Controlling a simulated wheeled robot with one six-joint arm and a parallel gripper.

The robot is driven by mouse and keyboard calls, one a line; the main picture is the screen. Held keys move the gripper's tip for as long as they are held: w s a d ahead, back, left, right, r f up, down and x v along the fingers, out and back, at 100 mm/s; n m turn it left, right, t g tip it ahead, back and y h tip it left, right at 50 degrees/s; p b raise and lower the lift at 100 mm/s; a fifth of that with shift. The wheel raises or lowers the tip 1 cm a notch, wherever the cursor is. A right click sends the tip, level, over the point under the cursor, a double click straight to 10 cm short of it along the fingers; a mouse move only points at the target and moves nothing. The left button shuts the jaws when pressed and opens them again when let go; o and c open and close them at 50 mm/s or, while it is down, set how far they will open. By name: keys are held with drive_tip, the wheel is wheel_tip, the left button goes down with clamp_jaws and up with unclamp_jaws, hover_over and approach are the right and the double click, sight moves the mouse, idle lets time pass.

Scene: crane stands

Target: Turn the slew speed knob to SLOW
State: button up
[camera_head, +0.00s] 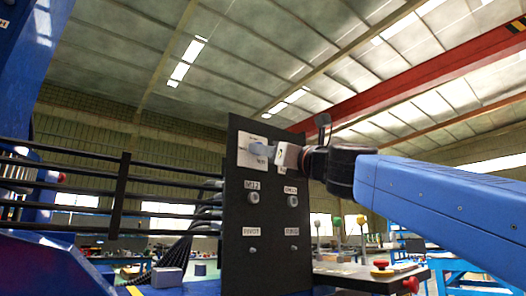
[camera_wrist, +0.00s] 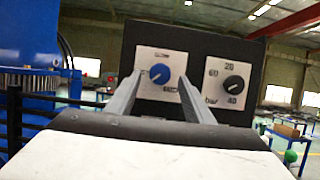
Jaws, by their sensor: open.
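The blue slew speed knob (camera_wrist: 158,74) sits on a white plate (camera_wrist: 178,58) of a black panel in the wrist view. The plate's lettering is partly covered by my fingers and too small to read surely, so I cannot tell the knob's setting. My gripper (camera_wrist: 158,80) is open, with one finger at each side of the knob in that view. Gaps show between knob and fingers; how deep the tips reach is unclear. In the head view my gripper (camera_head: 266,150) is at the panel's upper plate (camera_head: 243,158) and hides much of it.
A black-pointered dial (camera_wrist: 234,82) marked 20, 40, 60 and bar is right of the knob. The black panel (camera_head: 270,222) carries labelled fittings below. Black rails (camera_head: 122,195) and hoses stand left. A bench (camera_head: 350,275) with red buttons is at lower right.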

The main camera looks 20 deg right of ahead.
drive_tip(key=shift+x, duration=1.25)
drive_tip(key=c, duration=1)
drive_tip(key=shift+c, duration=0.2)
drive_tip(key=shift+n, duration=0.4)
